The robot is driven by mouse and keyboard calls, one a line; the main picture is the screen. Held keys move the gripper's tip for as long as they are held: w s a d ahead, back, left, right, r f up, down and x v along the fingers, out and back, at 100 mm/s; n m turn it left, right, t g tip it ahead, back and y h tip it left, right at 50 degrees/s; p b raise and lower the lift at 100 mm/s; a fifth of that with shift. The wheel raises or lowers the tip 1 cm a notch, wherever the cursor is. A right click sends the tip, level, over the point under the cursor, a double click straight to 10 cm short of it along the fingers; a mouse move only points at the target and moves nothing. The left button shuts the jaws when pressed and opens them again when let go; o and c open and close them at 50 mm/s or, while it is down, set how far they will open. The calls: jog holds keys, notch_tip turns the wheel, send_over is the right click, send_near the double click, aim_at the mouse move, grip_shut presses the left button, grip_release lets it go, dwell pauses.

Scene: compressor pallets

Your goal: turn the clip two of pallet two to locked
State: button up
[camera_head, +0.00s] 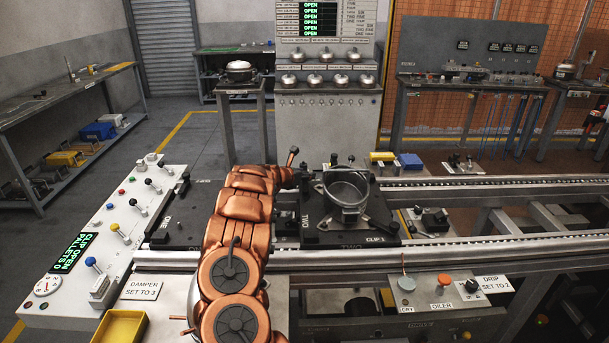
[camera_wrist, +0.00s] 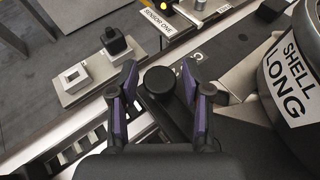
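In the head view, pallet two (camera_head: 322,240) is a dark plate on the conveyor, marked TWO and CLIP 1 along its front edge. A grey round shell (camera_head: 347,194) stands on it. In the wrist view the shell (camera_wrist: 292,85) carries a SHELL LONG label at the right. My gripper (camera_wrist: 160,78) is open, its purple-padded fingers on either side of a round black knob (camera_wrist: 159,84) on a dark clip lever. Gaps show between the knob and both fingers. The clip's own label is not readable. In the head view, my arm hides much of this area.
The conveyor rail (camera_head: 470,243) runs along the front. A control panel (camera_head: 120,235) with coloured knobs is at the left; its display reads CLIP OPEN. A back board (camera_head: 320,18) shows several OPEN lines. A SENSOR ONE label (camera_wrist: 160,20) is beyond the fingers.

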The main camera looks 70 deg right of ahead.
grip_shut()
